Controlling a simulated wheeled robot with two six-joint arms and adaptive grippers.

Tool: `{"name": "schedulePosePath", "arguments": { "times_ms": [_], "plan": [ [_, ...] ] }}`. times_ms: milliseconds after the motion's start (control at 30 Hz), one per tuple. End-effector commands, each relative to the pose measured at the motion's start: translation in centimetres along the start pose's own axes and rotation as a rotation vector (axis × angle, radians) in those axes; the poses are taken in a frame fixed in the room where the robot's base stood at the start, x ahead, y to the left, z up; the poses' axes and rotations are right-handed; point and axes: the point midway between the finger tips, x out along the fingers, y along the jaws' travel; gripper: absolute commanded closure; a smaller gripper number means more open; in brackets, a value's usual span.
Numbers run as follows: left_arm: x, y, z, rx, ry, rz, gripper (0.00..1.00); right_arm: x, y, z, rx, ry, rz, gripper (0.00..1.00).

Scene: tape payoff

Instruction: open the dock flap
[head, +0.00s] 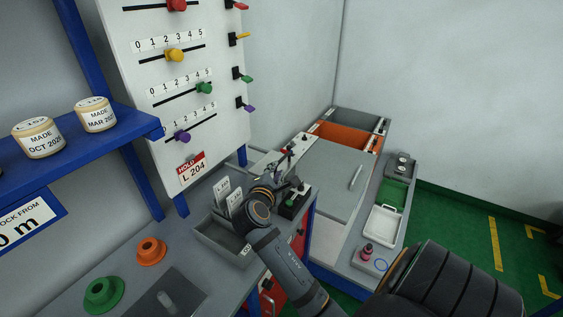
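A large flat grey panel with a pale bar handle (355,178) lies level on the right-hand unit, in front of an orange bin and a grey bin. It looks like the dock flap (328,170), lying closed, though no label on it can be read. My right arm comes in from the lower right. My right gripper (280,182) is over the bench, left of the panel and apart from its handle. Its fingers are small, dark and partly hidden by the wrist, so I cannot tell whether they are open. My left gripper is not in view.
A grey tray with white cards (222,238) stands beside my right wrist. A black device with a green part (292,203) sits close to the gripper.

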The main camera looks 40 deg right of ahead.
Motion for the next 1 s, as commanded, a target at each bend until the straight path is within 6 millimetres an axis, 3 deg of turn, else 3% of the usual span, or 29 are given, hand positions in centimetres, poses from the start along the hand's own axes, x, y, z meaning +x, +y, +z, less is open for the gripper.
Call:
{"name": "schedulePosePath", "arguments": {
  "times_ms": [200,400,767,933,1000],
  "plan": [
    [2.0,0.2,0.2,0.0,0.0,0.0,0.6,4.8,-0.3,-0.1,-0.003,-0.005,0.004,0.8],
    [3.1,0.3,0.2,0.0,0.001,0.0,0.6,7.8,-0.3,-0.1,0.0,-0.002,-0.001,0.8],
    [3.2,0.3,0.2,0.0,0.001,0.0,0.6,8.6,-0.1,0.1,0.002,0.0,-0.003,0.8],
    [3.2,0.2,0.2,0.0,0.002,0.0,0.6,8.6,-0.1,0.0,0.002,0.0,-0.002,1.0],
    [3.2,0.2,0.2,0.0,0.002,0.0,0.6,8.6,-0.1,0.0,0.002,0.0,-0.003,1.0]
  ]
}}
